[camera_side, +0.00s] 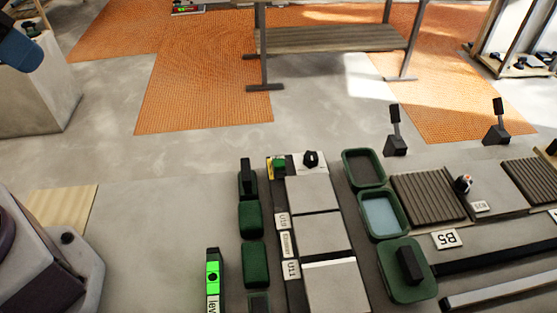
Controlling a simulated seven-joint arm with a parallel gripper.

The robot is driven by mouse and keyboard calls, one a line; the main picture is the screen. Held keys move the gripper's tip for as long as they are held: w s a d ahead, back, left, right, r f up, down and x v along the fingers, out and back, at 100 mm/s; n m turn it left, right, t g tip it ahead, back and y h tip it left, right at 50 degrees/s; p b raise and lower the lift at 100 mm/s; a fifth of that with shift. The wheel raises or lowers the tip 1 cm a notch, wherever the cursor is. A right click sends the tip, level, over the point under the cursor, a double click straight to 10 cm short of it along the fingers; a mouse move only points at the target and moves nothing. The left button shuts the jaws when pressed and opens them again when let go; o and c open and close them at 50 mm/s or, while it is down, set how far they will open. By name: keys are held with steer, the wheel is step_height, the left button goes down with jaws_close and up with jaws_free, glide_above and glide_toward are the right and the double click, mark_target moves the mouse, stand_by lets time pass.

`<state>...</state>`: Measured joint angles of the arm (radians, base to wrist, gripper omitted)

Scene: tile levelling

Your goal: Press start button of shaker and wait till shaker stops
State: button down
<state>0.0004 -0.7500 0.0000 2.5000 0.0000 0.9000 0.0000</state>
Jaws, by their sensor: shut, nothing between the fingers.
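A long panel in the middle carries a column of pale grey square tiles (312,194). At its far end is a white plate with a green block, possibly the start button (279,164), beside a yellow patch. A black knob (311,158) stands to its right on the same plate. No label naming the shaker is readable, and I cannot tell whether anything is shaking. My gripper is not in view, and nothing is seen touching the green block or the knob.
A bright green level (213,274) stands at the front. Dark green blocks (251,219) line the panel's left side. Green trays (364,167), one holding water, and ribbed grey plates (428,197) lie to the right. Two black-handled tools (396,143) stand behind.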

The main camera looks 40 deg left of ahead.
steer(key=m+t+h, duration=0.1)
steer(key=m+t, duration=0.2)
steer(key=m, duration=0.8)
glide_above(280, 164)
step_height(280, 164, down, 20)
steer(key=shift+f, duration=0.15)
steer(key=shift+f, duration=4.3)
steer(key=shift+f, duration=0.1)
